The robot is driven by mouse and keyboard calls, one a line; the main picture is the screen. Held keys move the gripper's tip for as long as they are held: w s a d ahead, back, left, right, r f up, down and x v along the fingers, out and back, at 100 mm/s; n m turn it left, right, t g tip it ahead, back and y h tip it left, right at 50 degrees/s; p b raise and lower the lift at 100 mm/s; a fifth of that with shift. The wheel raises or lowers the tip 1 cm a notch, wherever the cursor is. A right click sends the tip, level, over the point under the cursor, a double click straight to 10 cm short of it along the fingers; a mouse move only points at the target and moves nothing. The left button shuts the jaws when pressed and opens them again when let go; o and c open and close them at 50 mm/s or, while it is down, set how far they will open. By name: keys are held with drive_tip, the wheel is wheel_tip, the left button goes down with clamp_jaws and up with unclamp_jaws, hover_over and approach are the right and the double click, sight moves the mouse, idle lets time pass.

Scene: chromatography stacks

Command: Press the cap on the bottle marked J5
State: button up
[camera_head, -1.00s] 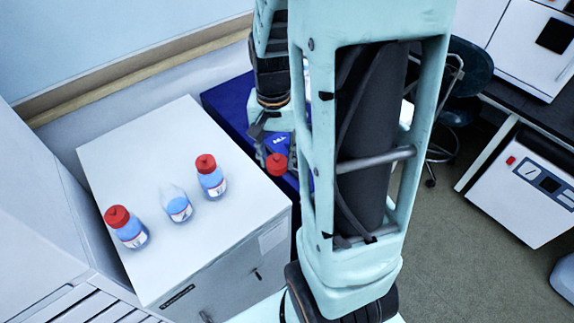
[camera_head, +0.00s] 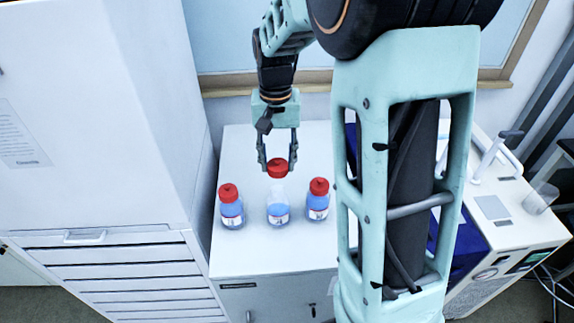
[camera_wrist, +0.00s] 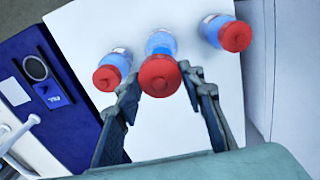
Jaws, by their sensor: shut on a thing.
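A red cap (camera_head: 278,168) is held between the fingertips of my gripper (camera_head: 278,163), which is shut on it. The cap also shows in the wrist view (camera_wrist: 159,76), between the two fingers. The uncapped clear bottle with blue liquid (camera_head: 278,212) stands upright in the middle of a row of three; it shows partly behind the cap in the wrist view (camera_wrist: 161,43). The cap appears just above this bottle's neck; I cannot tell whether they touch. The label writing is too small to read, so the J5 mark cannot be made out.
Red-capped blue bottles stand on the left (camera_head: 232,212) and right (camera_head: 318,207), close beside the middle one. All stand on a white cabinet top (camera_head: 245,255), clear in front and behind. A tall white cabinet (camera_head: 100,120) is at the left, white equipment (camera_head: 505,235) at the right.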

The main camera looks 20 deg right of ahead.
drive_tip(key=shift+a+f, duration=0.15)
drive_tip(key=shift+f+b, duration=2.35)
drive_tip(key=shift+f, duration=0.7)
drive_tip(key=shift+f, duration=0.15)
drive_tip(key=o, duration=1.1)
drive_tip(key=o, duration=0.4)
drive_tip(key=shift+o, duration=0.2)
